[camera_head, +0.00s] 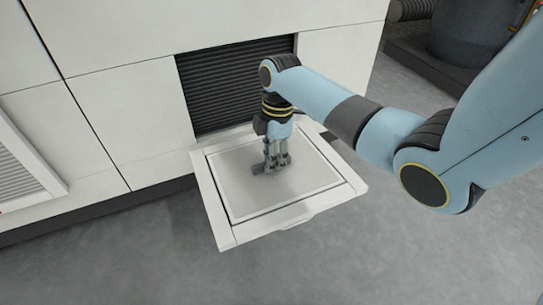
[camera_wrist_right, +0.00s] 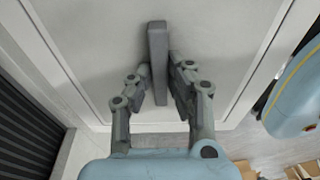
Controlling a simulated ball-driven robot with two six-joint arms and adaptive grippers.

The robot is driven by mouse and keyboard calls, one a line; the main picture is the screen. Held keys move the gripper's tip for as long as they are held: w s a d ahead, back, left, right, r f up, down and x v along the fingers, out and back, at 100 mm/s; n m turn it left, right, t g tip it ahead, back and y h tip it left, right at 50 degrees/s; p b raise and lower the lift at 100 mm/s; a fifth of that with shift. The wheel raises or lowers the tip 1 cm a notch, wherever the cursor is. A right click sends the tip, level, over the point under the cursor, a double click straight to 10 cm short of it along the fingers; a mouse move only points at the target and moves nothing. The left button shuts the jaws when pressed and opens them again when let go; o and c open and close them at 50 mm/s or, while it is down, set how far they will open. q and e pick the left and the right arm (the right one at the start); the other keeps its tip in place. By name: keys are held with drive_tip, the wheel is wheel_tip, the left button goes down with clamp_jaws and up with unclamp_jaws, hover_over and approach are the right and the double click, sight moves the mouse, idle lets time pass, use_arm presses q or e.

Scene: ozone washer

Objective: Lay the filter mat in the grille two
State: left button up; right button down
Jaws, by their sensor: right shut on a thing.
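A pale grey filter mat (camera_head: 240,189) lies flat inside the white frame of an open grille (camera_head: 215,212), which is folded down in front of the cabinet. The mat also shows in the wrist view (camera_wrist_right: 221,45). A dark grey bar (camera_wrist_right: 157,50) stands out from the mat's face. My right gripper (camera_head: 271,168) points down over the middle of the mat, with its fingers shut on the bar from both sides. The fingers and arm hide part of the bar and mat. I cannot tell whether the mat is fully seated. My left gripper is not in view.
A dark slatted opening (camera_head: 239,84) is in the white cabinet (camera_head: 125,120) behind the grille. Another louvred grille (camera_head: 20,172) is at the far left, and dark machinery (camera_head: 455,40) stands at the back right. The floor (camera_head: 140,262) in front is clear.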

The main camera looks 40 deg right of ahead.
drive_tip(key=c, duration=1.2)
unclamp_jaws()
